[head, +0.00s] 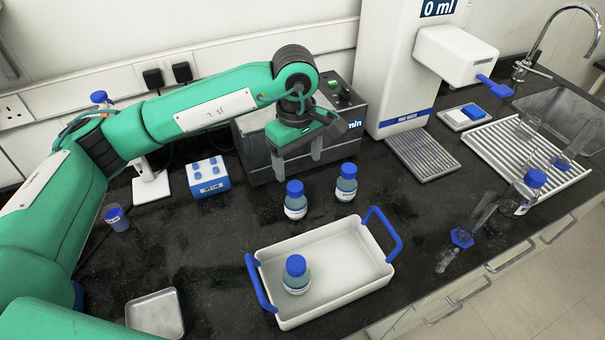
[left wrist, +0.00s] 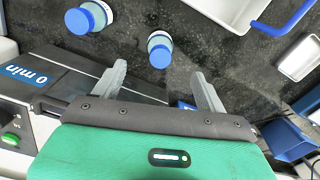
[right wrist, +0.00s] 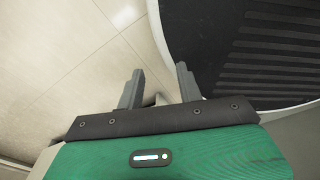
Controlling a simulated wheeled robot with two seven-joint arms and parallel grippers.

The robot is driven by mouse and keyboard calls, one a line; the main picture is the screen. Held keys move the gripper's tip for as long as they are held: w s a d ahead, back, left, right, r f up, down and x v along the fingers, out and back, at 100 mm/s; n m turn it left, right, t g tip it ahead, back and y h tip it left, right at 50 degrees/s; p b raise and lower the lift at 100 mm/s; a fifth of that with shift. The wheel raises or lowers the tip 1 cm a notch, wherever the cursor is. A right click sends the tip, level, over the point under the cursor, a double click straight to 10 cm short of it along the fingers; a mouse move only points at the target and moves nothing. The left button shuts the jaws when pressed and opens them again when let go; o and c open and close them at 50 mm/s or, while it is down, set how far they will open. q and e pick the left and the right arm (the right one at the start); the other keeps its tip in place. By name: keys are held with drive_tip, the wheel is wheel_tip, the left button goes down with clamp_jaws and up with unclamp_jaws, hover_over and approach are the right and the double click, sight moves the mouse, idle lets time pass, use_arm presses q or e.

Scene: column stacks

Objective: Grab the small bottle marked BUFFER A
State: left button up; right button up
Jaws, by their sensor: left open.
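Three small clear bottles with blue caps and white labels show in the head view. One bottle (head: 295,207) stands on the dark bench below my left gripper, a second bottle (head: 346,190) stands to its right, and a third (head: 298,281) stands inside the white tray. Their labels are too small to read, so I cannot tell which is BUFFER A. My left gripper (head: 297,161) is open and empty, pointing down behind the first bottle. The left wrist view shows that bottle (left wrist: 160,40) just past the fingertips. My right gripper (right wrist: 159,76) is open and empty, over the floor.
The white tray (head: 345,306) with blue handles is in front. A grey heater box (head: 257,164) is close behind my left gripper. A blue rack (head: 208,184) is left, glassware (head: 519,197) and a drying rack (head: 493,148) right.

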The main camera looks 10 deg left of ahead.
use_arm(q)
drive_tip(key=shift+w+a, duration=0.2)
drive_tip(key=p, duration=0.2)
hover_over(297, 187)
wheel_tip(297, 187, down, 4)
drive_tip(key=shift+s, duration=0.15)
wheel_tip(297, 187, down, 3)
drive_tip(key=shift+r, duration=0.1)
drive_tip(key=shift+f+p, duration=0.3)
drive_tip(key=shift+f, duration=0.25)
drive_tip(key=shift+f+p, duration=0.25)
drive_tip(key=shift+p, duration=0.05)
drive_tip(key=f, duration=0.1)
drive_tip(key=f+p, duration=0.2)
drive_tip(key=f, duration=0.1)
drive_tip(key=shift+w+a, duration=0.2)
drive_tip(key=shift+a, duration=0.05)
drive_tip(key=shift+f, duration=0.35)
use_arm(e)
drive_tip(key=r, duration=0.2)
drive_tip(key=s+r, duration=0.1)
drive_tip(key=r, duration=0.2)
drive_tip(key=shift+a+r, duration=0.1)
drive_tip(key=shift+r, duration=0.15)
use_arm(q)
drive_tip(key=shift+c, duration=0.3)
